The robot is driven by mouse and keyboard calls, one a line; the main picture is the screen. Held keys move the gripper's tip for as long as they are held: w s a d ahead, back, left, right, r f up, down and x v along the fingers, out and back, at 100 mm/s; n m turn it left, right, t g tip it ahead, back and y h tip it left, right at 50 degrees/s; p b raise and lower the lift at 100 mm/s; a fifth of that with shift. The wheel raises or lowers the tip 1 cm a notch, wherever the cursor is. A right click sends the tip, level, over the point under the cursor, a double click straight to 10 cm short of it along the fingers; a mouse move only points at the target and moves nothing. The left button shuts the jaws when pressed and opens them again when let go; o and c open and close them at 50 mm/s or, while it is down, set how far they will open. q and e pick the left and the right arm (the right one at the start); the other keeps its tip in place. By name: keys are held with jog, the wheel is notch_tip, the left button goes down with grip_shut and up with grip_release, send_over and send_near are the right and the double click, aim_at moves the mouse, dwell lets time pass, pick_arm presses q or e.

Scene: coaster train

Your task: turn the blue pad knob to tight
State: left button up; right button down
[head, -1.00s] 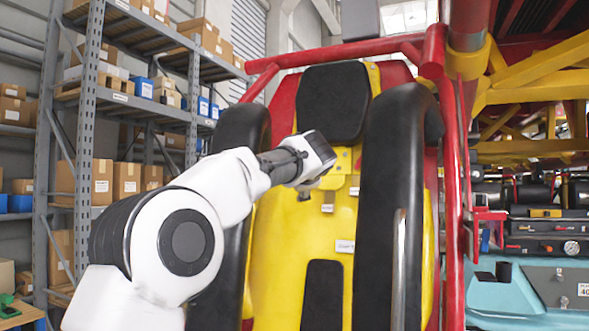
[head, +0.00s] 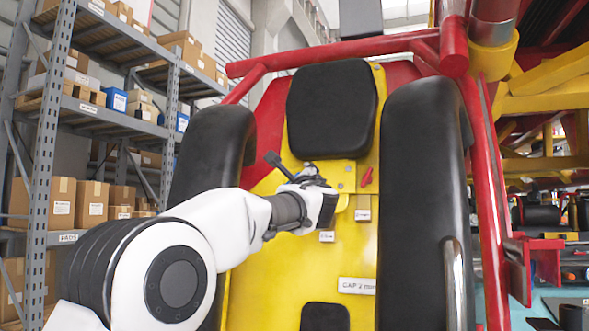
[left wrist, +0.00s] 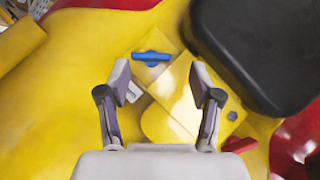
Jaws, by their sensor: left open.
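The blue pad knob (left wrist: 152,57) is a bar-shaped handle on a yellow plate (left wrist: 170,105) in the left wrist view. It lies just beyond my left gripper (left wrist: 160,78), whose two fingers are spread wide with nothing between them. The knob appears apart from both fingers, toward the left one. In the head view my left gripper (head: 316,184) is in front of the yellow seat back, below the black headrest (head: 332,108), and I cannot see the blue knob there. My right gripper is in neither view.
A red knob (head: 366,176) sits right of my left gripper. Small tags (head: 327,237) and a "GAP 2 mm" label (head: 357,286) are on the seat back. Black side pads (head: 212,152) (head: 425,200) flank the seat. Shelves with boxes (head: 92,204) stand at left.

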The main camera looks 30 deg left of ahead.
pick_arm(q)
jog(key=w+a, duration=0.1)
jog(key=w+a+p, duration=0.1)
jog(key=w, duration=0.1)
jog(key=w+a, duration=0.1)
jog(key=a, duration=0.1)
jog(key=shift+w+a+f, duration=0.1)
jog(key=shift+w+f, duration=0.15)
jog(key=shift+f, duration=0.05)
jog(key=shift+s+d+r, duration=0.25)
jog(key=shift+s+d, duration=0.2)
jog(key=shift+s, duration=0.05)
jog(key=shift+s+d+r, duration=0.15)
jog(key=shift+s+d, duration=0.05)
jog(key=c, duration=0.9)
jog(key=shift+s+a, duration=0.1)
jog(key=shift+a, duration=0.05)
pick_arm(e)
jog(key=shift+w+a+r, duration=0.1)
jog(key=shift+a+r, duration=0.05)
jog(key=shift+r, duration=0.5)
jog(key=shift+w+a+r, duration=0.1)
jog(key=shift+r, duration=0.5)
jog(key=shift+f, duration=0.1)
